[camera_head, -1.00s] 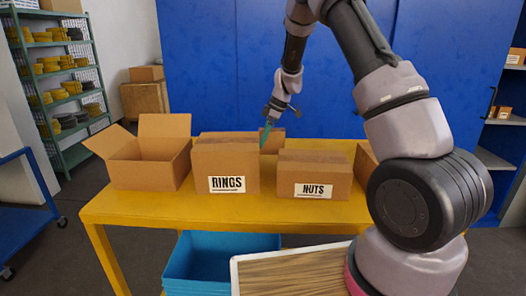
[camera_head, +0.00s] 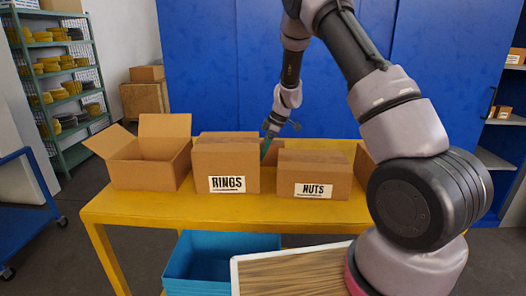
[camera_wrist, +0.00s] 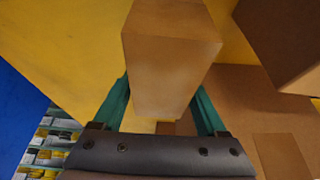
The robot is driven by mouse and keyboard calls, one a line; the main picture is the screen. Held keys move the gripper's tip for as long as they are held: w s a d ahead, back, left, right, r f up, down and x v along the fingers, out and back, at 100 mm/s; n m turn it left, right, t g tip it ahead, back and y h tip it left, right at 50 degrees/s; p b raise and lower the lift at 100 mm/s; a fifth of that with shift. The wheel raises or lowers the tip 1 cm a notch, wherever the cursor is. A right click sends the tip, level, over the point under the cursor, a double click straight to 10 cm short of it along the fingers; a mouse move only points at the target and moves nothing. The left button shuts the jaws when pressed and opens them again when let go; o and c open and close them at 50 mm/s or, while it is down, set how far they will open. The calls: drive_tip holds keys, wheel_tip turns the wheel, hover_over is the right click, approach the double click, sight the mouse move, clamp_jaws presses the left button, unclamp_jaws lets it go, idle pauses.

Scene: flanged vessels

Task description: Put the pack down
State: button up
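The pack (camera_wrist: 170,70), a plain brown cardboard box, sits between the two green fingers of my gripper (camera_wrist: 161,92) in the wrist view. The fingers lie along its two sides and are shut on it. The yellow table top (camera_wrist: 75,60) shows beyond the pack; I cannot tell whether the pack touches it. In the head view my gripper (camera_head: 266,148) is low behind the gap between the RINGS box (camera_head: 226,160) and the NUTS box (camera_head: 313,172). Those boxes hide most of the pack there.
An open carton (camera_head: 148,160) stands left on the yellow table (camera_head: 230,213). Another brown box (camera_head: 364,166) shows partly behind my arm at right. In the wrist view a brown box (camera_wrist: 285,40) is close to the pack's right. A blue bin (camera_head: 190,262) is below.

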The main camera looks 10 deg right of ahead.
drive_tip(key=v, duration=1.2)
drive_tip(key=shift+s+r, duration=0.1)
drive_tip(key=shift+r, duration=0.15)
drive_tip(key=s+d+r+m+t, duration=0.3)
drive_tip(key=s+r+m, duration=0.6)
drive_tip(key=s+r, duration=0.65)
drive_tip(key=s+d+r+m+t+h, duration=0.1)
drive_tip(key=s+r+m, duration=0.2)
drive_tip(key=s+m, duration=0.2)
drive_tip(key=s+d+r+m+t+h, duration=0.1)
drive_tip(key=s+m, duration=0.5)
drive_tip(key=s, duration=0.6)
drive_tip(key=shift+s+d+r+t+h, duration=0.35)
drive_tip(key=shift+d+r+t, duration=0.3)
drive_tip(key=shift+r, duration=0.3)
drive_tip(key=shift+a, duration=0.1)
drive_tip(key=shift+c, duration=0.4)
